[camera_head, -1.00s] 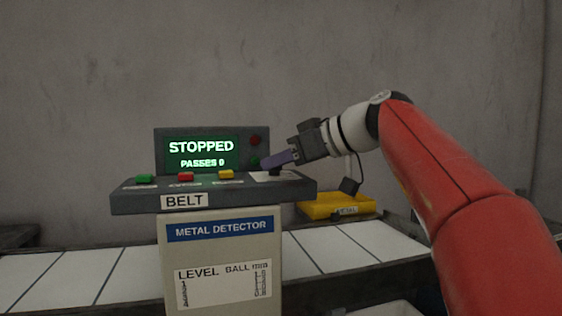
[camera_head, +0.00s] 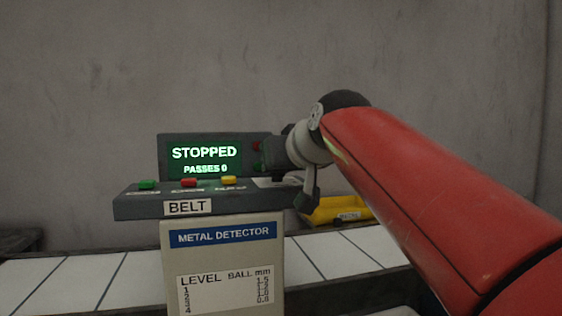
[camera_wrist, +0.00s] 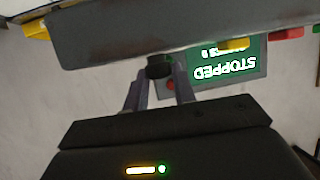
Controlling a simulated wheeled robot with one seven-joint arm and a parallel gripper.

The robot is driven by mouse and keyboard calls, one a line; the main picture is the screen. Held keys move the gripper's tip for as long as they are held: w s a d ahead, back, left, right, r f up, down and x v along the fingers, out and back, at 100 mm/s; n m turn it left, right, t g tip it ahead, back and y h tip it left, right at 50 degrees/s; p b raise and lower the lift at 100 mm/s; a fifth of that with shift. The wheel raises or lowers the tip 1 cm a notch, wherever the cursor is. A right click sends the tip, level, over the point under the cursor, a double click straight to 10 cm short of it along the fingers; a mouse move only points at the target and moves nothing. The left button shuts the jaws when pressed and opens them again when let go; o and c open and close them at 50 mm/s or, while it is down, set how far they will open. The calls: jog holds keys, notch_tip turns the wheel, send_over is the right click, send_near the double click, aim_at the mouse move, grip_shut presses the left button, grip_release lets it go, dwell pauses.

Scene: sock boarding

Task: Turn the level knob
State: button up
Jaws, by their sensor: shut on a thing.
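The level knob (camera_wrist: 159,66) is a short dark cylinder on the right part of the control console. It shows in the wrist view, which is upside down, between the two finger tips. My gripper (camera_wrist: 160,80) is shut on it, with one purplish finger on each side. In the head view my wrist hides the knob and the fingers; a pale plate (camera_head: 272,182) shows beside them. The knob's pointer and setting cannot be read. The console (camera_head: 160,205) stands on a post with a LEVEL and BALL mm table (camera_head: 230,290).
The screen (camera_head: 204,160) reads STOPPED, PASSES 0. Green (camera_head: 147,184), red (camera_head: 189,182) and yellow (camera_head: 229,180) buttons line the console left of my gripper. A yellow box (camera_head: 345,209) sits behind my wrist, right of the console. A white belt (camera_head: 40,282) runs behind the post.

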jog(key=shift+h, duration=0.3)
jog(key=o, duration=1)
jog(key=shift+c, duration=0.2)
jog(key=v, duration=0.7)
jog(key=shift+s+r, duration=0.15)
jog(key=shift+s, duration=0.25)
jog(key=shift+d, duration=0.1)
